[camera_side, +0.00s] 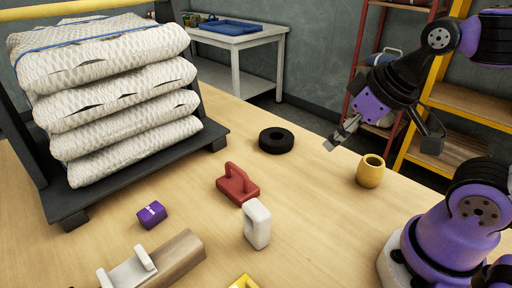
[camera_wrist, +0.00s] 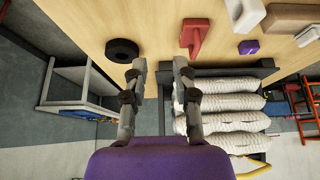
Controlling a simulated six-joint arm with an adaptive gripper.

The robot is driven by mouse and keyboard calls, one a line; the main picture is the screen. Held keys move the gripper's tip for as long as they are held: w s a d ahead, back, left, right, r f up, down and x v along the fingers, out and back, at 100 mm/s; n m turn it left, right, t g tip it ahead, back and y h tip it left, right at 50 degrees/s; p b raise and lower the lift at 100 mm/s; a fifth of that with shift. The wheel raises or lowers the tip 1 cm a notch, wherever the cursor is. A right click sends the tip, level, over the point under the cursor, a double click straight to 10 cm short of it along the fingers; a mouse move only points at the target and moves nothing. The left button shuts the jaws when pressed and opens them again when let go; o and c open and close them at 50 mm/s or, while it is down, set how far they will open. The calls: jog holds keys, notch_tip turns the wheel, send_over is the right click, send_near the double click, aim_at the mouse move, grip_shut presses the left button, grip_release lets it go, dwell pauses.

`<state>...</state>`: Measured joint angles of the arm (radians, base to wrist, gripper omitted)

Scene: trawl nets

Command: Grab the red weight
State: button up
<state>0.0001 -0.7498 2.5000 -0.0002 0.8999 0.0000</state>
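The red weight (camera_side: 237,184) is a block with a loop handle, standing on the wooden table near the middle of the side view. In the wrist view the red weight (camera_wrist: 194,36) is at the top, right of centre, beyond my fingertips. My gripper (camera_side: 342,132) is raised above the table, to the right of and well apart from the weight. In the wrist view my gripper (camera_wrist: 159,68) has its two fingers apart with nothing between them.
A white handled block (camera_side: 257,224) stands close to the red weight at its front right. A black ring (camera_side: 276,140) lies behind it. A yellow cup (camera_side: 370,171) stands below my gripper. A purple cube (camera_side: 152,214) lies at left, before a rack of stacked nets (camera_side: 110,85).

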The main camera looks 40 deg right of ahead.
jog(key=w+a+f+y, duration=0.1)
jog(key=w+a+y, duration=0.1)
jog(key=w, duration=0.4)
jog(key=m+g+y, duration=0.1)
jog(key=y, duration=0.3)
send_near(236, 167)
jog(key=x, duration=1)
jog(key=shift+f, duration=0.4)
grip_shut()
